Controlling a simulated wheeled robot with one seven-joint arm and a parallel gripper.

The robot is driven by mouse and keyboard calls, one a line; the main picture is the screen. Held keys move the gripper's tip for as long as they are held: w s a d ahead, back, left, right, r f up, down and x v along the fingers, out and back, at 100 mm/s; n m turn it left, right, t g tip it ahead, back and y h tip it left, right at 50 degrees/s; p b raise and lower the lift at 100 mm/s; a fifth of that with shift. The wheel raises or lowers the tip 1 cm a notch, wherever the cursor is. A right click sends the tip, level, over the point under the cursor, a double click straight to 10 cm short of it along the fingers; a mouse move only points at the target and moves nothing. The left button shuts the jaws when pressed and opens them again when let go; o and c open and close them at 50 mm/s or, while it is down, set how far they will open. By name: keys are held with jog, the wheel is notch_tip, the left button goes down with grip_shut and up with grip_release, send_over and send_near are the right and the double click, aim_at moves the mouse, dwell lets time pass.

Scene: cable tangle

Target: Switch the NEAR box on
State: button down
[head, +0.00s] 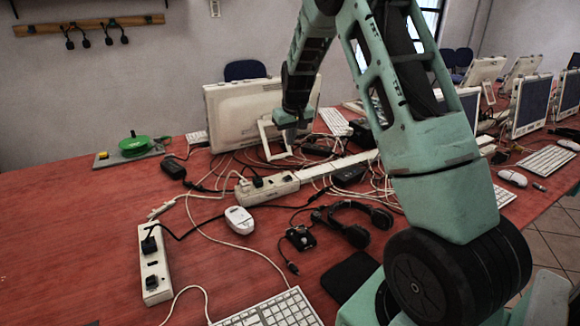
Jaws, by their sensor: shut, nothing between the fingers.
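The nearer white power box (153,258) lies lengthwise on the red table at the left. A black plug sits near its upper end, and a small dark part is at its lower end; whether that is its switch I cannot tell. A second white power box (283,186) lies farther back near the middle, with a black plug in it. My gripper (290,138) points down in front of the back of a white monitor. It is shut and empty, above and behind both boxes, well to the right of the nearer one. Its fingertips are small and hard to make out.
Tangled cables (215,190) run around both boxes. A white mouse (239,220), a headset (355,222), a small black device (300,238) and a keyboard (270,312) lie right of the nearer box. A green reel (136,145) is at the back left. The left table area is clear.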

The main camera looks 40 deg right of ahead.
jog(key=p, duration=0.2)
send_over(289, 176)
jog(key=f, duration=1.1)
jog(key=shift+s+a+f, duration=0.35)
jog(key=shift+f, duration=0.05)
jog(key=shift+d+f, duration=0.1)
jog(key=shift+f, duration=0.7)
